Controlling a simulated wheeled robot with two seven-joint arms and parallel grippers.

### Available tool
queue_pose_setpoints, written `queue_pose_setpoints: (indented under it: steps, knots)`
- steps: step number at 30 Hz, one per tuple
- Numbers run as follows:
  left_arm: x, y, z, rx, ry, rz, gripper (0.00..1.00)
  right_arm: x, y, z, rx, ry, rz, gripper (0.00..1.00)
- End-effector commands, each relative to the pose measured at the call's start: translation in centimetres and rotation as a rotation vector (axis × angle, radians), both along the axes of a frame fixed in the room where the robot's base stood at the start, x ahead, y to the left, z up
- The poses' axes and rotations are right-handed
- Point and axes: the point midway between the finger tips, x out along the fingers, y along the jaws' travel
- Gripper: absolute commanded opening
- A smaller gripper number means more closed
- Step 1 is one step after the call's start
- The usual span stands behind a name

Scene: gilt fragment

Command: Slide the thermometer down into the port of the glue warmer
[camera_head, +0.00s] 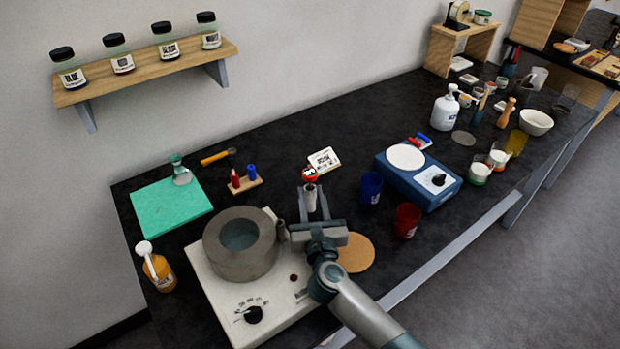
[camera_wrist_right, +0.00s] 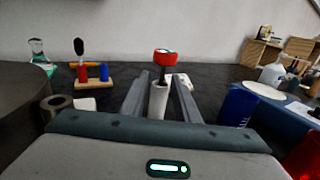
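The thermometer (camera_head: 310,174) has a round red head and stands upright with its lower part in a pale tube (camera_head: 310,197). In the right wrist view the red head (camera_wrist_right: 165,57) shows above the pale tube (camera_wrist_right: 158,101). My right gripper (camera_head: 312,192) is open, its fingers on either side of the tube with gaps visible. The glue warmer (camera_head: 222,296) is a white box with a grey round pot (camera_head: 240,262) and a knob. A small grey ring beside the pot, seen in the right wrist view (camera_wrist_right: 56,103), looks like the port. My left gripper is not in view.
A white label card (camera_head: 323,158) lies behind the thermometer. A cork disc (camera_head: 358,253) lies by my arm. A green mat (camera_head: 168,209) lies left.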

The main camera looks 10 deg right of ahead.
Motion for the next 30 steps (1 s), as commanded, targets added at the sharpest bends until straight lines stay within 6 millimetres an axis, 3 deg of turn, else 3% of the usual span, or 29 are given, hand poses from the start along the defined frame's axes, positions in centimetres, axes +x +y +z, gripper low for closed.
queue_pose_setpoints:
  steps: [7,13,29,30]
  knots:
    - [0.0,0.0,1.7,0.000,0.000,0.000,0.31,2.6,-0.6,0.7,-0.003,-0.002,0.000,0.28]
    - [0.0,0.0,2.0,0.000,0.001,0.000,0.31,4.6,-0.7,0.4,-0.002,-0.001,0.001,0.28]
    - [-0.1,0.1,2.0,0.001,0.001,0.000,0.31,4.8,-0.8,0.3,0.000,0.000,0.000,0.28]
    - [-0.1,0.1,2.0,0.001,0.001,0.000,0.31,4.8,-0.8,0.3,0.000,0.000,0.000,0.21]
